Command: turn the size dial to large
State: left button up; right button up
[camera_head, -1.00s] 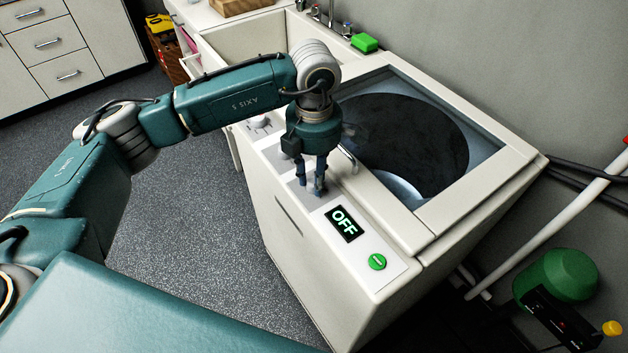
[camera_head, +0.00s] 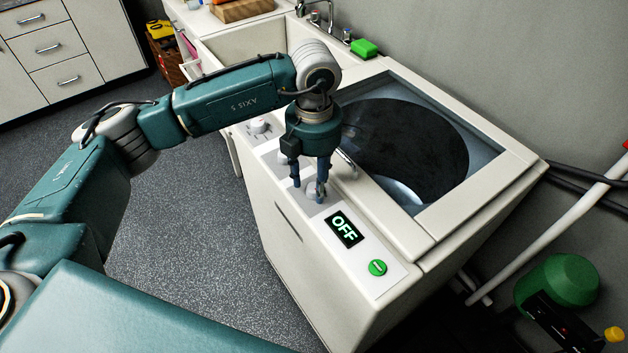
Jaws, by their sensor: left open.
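The white washing machine (camera_head: 297,243) has a control strip along its front edge. A pale dial (camera_head: 313,189) shows partly between the fingers of my left gripper (camera_head: 308,191). Those fingers point down and are open on either side of it; I cannot tell whether they touch it. Another pale dial (camera_head: 259,126) sits at the far end of the strip, and a knob between them is mostly hidden by the gripper. No size markings can be read, so I cannot tell which dial sets size. My right gripper is not in view.
The machine's display (camera_head: 344,229) reads OFF, beside a green button (camera_head: 377,268). A lid handle (camera_head: 347,163) stands close to the gripper. A sink with a green sponge (camera_head: 364,47) lies behind. The grey floor (camera_head: 200,240) at left is clear.

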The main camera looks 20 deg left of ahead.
aim_at(314, 187)
pick_arm(q)
notch_tip(314, 187, up, 11)
dwell(0.3)
dwell(0.5)
